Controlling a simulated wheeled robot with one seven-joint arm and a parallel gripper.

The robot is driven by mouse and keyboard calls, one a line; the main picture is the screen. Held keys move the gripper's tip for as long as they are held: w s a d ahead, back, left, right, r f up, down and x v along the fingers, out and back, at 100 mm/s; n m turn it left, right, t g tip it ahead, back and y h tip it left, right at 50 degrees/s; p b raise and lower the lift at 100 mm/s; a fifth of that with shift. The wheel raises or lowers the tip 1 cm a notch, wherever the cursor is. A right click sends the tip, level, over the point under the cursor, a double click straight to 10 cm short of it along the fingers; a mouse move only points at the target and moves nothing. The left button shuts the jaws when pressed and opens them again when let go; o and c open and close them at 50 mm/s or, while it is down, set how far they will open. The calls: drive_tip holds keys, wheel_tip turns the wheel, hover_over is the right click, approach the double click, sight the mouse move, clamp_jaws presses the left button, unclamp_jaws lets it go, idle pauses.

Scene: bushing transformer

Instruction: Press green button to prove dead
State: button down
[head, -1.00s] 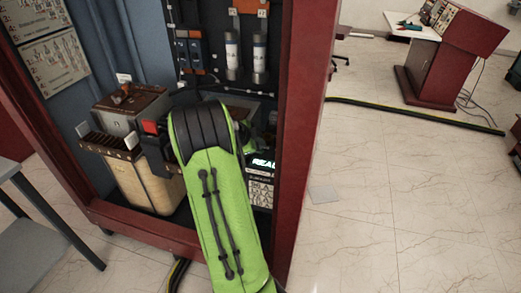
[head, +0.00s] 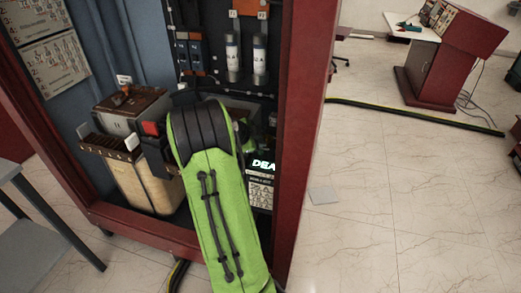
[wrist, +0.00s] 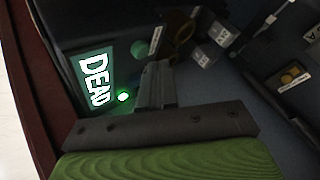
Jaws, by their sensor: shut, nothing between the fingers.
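The tester unit (wrist: 72,62) has a lit green display (wrist: 94,82) reading "DEAD" in the wrist view. Part of that display shows in the head view (head: 263,165), where my arm covers the rest. A round green button (wrist: 138,48) sits on the unit's face beside the display. A small bright lamp (wrist: 124,96) glows green-white below it. My gripper (wrist: 158,70) is shut and empty, with its tips close to the green button. I cannot tell whether they touch it.
The unit stands inside a red-framed cabinet (head: 303,100). A transformer (head: 145,185) with a brown top stands left of my arm. Fuses (head: 232,57) hang on the back panel above. A grey table (head: 45,225) is at left. The tiled floor at right is mostly clear.

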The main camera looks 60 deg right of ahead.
sight(259, 154)
drive_tip(key=shift+r+p, duration=1.35)
drive_tip(key=shift+r, duration=1.2)
